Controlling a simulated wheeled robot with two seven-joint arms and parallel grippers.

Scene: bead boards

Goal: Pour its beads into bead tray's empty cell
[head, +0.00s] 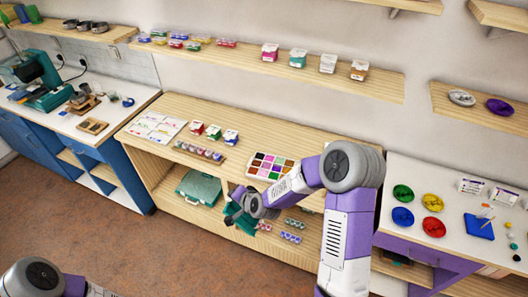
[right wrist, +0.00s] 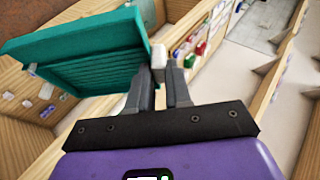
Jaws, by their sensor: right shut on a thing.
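The bead tray (head: 247,169) lies on the wooden bench top, its cells filled with several colours. At this size I cannot tell which cell is empty. My right gripper (right wrist: 160,88) is shut on a small pale tab (right wrist: 158,61) of a teal, ribbed container (right wrist: 85,66), which looks tilted. In the head view the teal container (head: 240,219) is held low, in front of the bench and left of and below the bead tray. Whether beads are inside it is hidden. My left gripper is outside the head view; only part of that arm shows at the bottom left.
A teal case (head: 199,187) stands on the bench's lower shelf. Small boxes (head: 213,132) and a pale patterned sheet (head: 156,127) lie left of the tray. A white table (head: 460,235) with coloured dishes stands right. Wall shelves (head: 270,64) run above.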

